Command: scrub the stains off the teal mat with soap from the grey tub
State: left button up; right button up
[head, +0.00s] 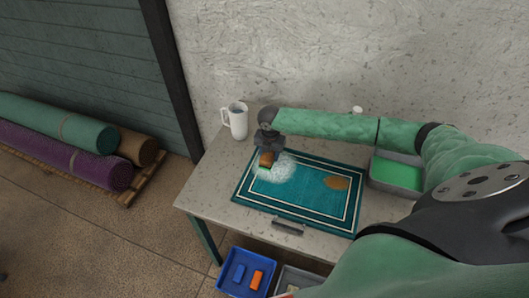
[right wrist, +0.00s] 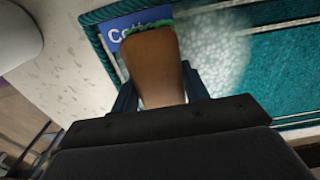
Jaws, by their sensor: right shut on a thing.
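The teal mat (head: 300,208) with white border lines lies on the table; part of it shows in the right wrist view (right wrist: 285,60). White foam (head: 277,168) covers its left part, and a brown stain (head: 337,182) shows on its right part. My right gripper (head: 268,151) is shut on a brush with a brown wooden body (right wrist: 155,65) and green bristles. The grey tub (head: 397,187) holds green liquid, right of the mat. My left gripper is not in view.
A white mug (head: 236,120) stands at the table's back left. A dark handle-like piece (head: 288,227) is at the mat's front edge. A blue tray (head: 232,286) with a blue and an orange item sits below the table front. Rolled rugs (head: 60,125) lie on the left.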

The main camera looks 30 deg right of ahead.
aim_at(282, 163)
jog(key=shift+s+d+f, duration=0.1)
jog(key=shift+s+d, duration=1.7)
jog(key=shift+s, duration=0.25)
jog(key=shift+w+r, duration=0.1)
jog(key=shift+r, duration=2.25)
jog(key=shift+a, duration=0.1)
